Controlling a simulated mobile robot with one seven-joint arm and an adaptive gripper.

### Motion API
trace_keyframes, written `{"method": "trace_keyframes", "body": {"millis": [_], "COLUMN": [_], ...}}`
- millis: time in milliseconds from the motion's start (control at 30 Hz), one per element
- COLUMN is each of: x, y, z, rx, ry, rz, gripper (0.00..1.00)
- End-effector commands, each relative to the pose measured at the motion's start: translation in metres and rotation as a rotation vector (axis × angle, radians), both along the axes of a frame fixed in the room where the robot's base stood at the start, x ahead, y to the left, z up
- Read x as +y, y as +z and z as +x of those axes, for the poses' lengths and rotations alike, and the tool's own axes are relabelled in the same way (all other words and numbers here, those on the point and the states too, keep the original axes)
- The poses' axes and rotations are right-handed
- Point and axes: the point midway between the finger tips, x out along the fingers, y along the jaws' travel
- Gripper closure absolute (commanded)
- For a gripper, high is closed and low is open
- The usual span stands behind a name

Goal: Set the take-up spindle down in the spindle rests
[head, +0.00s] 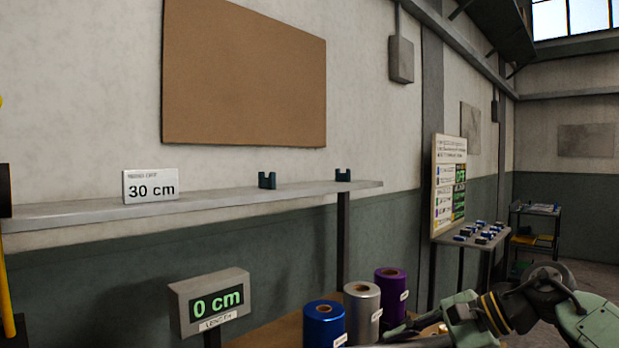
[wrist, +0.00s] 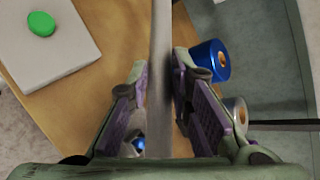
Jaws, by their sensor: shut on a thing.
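The take-up spindle (wrist: 160,30) is a grey bar that runs up the wrist view between my fingers. My gripper (wrist: 160,80) is shut on it, a finger on each side. In the head view my gripper (head: 398,332) is low at the right, well below the shelf, and only a little of the bar shows under it. The two spindle rests (head: 267,181) (head: 343,175) are small dark teal notched blocks, apart from each other on the grey shelf (head: 225,200). Both notches look empty. The spindle's far ends are out of view.
Blue (head: 324,322), silver (head: 362,305) and purple (head: 390,290) foil rolls stand on the wooden bench below the shelf. A 0 cm length display (head: 212,302) stands left of them. A 30 cm sign (head: 151,187) sits on the shelf. A green button (wrist: 42,24) shows in the wrist view.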

Motion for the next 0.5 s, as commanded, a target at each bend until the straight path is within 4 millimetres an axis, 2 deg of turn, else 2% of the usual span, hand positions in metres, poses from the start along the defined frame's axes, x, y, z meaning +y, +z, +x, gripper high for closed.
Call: {"method": "trace_keyframes", "body": {"millis": [500], "x": [0.0], "y": [0.03], "z": [0.0], "rx": [-0.003], "ry": [0.0], "rz": [0.002], "gripper": [1.0]}}
